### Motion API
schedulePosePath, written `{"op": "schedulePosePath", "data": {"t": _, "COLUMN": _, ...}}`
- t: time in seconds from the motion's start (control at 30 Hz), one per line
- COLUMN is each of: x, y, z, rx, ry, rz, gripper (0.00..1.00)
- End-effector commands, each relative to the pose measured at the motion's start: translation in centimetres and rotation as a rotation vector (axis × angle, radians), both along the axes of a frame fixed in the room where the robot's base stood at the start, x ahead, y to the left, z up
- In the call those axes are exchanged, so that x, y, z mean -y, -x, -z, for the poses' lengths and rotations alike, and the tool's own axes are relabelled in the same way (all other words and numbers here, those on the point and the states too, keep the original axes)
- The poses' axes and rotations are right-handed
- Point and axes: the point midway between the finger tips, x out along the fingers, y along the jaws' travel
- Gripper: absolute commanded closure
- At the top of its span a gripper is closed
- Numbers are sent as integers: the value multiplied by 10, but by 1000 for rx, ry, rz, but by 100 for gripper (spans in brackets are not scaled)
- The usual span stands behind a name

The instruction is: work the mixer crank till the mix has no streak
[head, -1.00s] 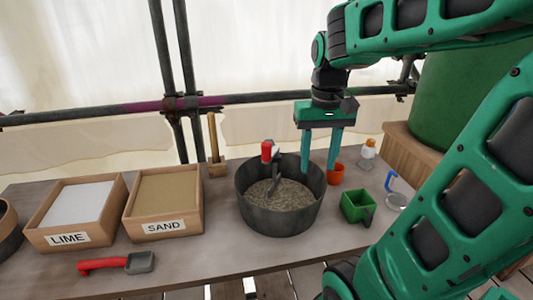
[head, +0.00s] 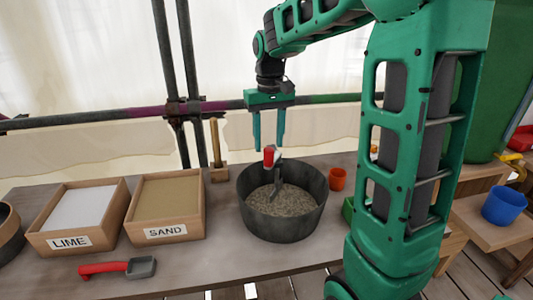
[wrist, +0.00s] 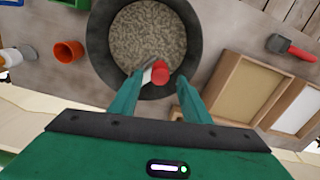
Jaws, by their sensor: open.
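The mixer is a dark grey round tub (head: 284,228) on the workbench, holding a speckled grey-brown mix (head: 290,202). A crank with a red knob (head: 268,156) and a grey paddle stands up in the tub. In the wrist view the red knob (wrist: 160,72) lies between the two fingers. My gripper (head: 269,148) is open, with its green fingers pointing down around the knob's level. Whether the fingers touch the knob cannot be told. Pale flecks show in the mix in the wrist view (wrist: 150,36); clear streaks cannot be made out.
Boxes of lime (head: 84,217) and sand (head: 168,200) stand left of the tub, with a red-handled scoop (head: 110,268) in front. An orange cup (head: 337,179) stands to the right. A wooden-handled tool (head: 216,150) stands behind. My arm hides part of the bench's right side.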

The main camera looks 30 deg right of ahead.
Motion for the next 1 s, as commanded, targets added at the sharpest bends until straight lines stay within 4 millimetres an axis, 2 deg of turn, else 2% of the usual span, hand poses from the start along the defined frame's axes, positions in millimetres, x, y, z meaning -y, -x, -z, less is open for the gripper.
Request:
{"op": "schedulePosePath", "data": {"t": 0.1, "x": 0, "y": 1, "z": 20, "rx": -3, "ry": -1, "rz": 0, "gripper": 57}}
{"op": "schedulePosePath", "data": {"t": 0.3, "x": 0, "y": 0, "z": 41, "rx": -1, "ry": 0, "rz": 0, "gripper": 57}}
{"op": "schedulePosePath", "data": {"t": 0.7, "x": 0, "y": 0, "z": 47, "rx": 0, "ry": 0, "rz": 0, "gripper": 57}}
{"op": "schedulePosePath", "data": {"t": 0.8, "x": 0, "y": 0, "z": 47, "rx": 0, "ry": 0, "rz": 0, "gripper": 80}}
{"op": "schedulePosePath", "data": {"t": 0.9, "x": 0, "y": 0, "z": 47, "rx": 1, "ry": 0, "rz": 0, "gripper": 100}}
{"op": "schedulePosePath", "data": {"t": 1.0, "x": 0, "y": 0, "z": 47, "rx": 1, "ry": 0, "rz": 0, "gripper": 100}}
